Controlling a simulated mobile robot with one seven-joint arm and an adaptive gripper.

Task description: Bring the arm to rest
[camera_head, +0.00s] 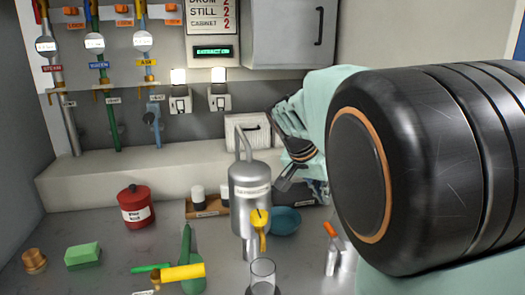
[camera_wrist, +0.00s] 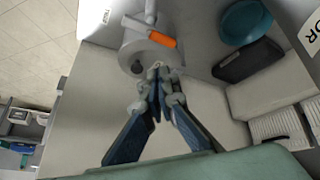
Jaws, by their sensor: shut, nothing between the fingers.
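My arm fills the right of the head view, with a large black joint with an orange ring (camera_head: 362,175) close to the camera. My gripper (camera_head: 283,186) hangs below the pale green wrist, above the back part of the counter. In the wrist view my gripper (camera_wrist: 157,68) has its two dark blue fingers drawn together at the tips, with nothing held. A round grey metal body with an orange handle (camera_wrist: 161,40) shows just beyond the tips; I cannot tell whether they touch it.
A metal cylinder (camera_head: 249,205) with a bent pipe stands left of my gripper. A blue bowl (camera_head: 285,222), a red can (camera_head: 136,205), a green block (camera_head: 83,254) and a clear glass (camera_head: 262,277) share the counter (camera_head: 75,215). Gauges and valves line the back wall.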

